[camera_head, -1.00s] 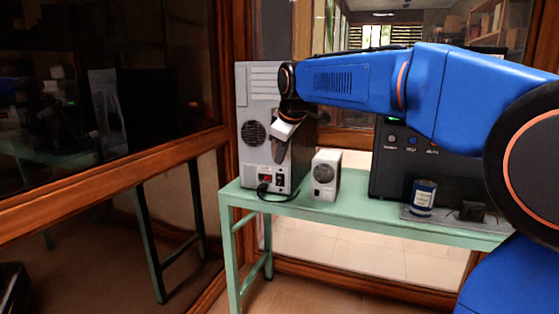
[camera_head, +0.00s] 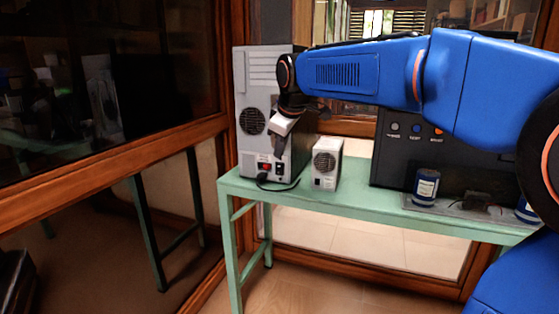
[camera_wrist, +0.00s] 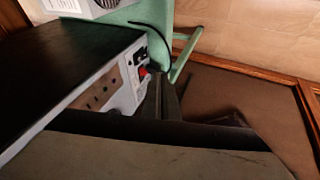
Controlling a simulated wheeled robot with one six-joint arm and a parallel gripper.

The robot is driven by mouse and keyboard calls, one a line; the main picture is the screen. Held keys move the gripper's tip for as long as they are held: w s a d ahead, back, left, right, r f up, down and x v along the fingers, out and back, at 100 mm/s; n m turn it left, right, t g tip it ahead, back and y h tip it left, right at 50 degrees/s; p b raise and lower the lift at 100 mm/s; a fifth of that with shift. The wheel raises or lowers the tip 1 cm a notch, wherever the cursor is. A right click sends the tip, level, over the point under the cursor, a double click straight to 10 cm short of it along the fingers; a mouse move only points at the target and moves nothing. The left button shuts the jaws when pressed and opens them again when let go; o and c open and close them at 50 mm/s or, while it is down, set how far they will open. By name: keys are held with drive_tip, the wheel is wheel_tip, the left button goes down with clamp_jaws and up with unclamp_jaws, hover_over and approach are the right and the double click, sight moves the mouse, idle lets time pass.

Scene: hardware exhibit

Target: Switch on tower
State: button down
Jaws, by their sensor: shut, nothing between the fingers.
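The tower (camera_head: 254,88) is a light grey computer case with a dark side, standing at the left end of the green table. Its rear panel faces me, with a round fan grille and a red switch (camera_head: 265,167) low down beside a black plug. My gripper (camera_head: 278,156) is shut and empty, pointing down in front of the tower's lower rear edge, just above and right of the switch. In the wrist view the red switch (camera_wrist: 143,72) shows close beside the dark fingers (camera_wrist: 163,92). I cannot tell whether they touch, or the switch's position.
A small white fan-fronted box (camera_head: 326,165) stands right of the tower on the green table (camera_head: 375,200). A black panel unit (camera_head: 395,160) and a blue can (camera_head: 426,187) are farther right. A wood-framed glass wall (camera_head: 120,200) closes off the left.

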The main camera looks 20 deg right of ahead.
approach(277, 175)
wheel_tip(277, 175, down, 4)
drive_tip(key=a, duration=0.3)
drive_tip(key=shift+w+d+f, duration=0.15)
drive_tip(key=shift+w+d, duration=0.5)
drive_tip(key=shift+d, duration=0.2)
drive_tip(key=shift+w+d+f, duration=0.25)
drive_tip(key=shift+w+d, duration=0.1)
drive_tip(key=shift+w, duration=0.25)
drive_tip(key=shift+w+d+f, duration=0.15)
drive_tip(key=shift+f, duration=0.1)
drive_tip(key=shift+r, duration=0.2)
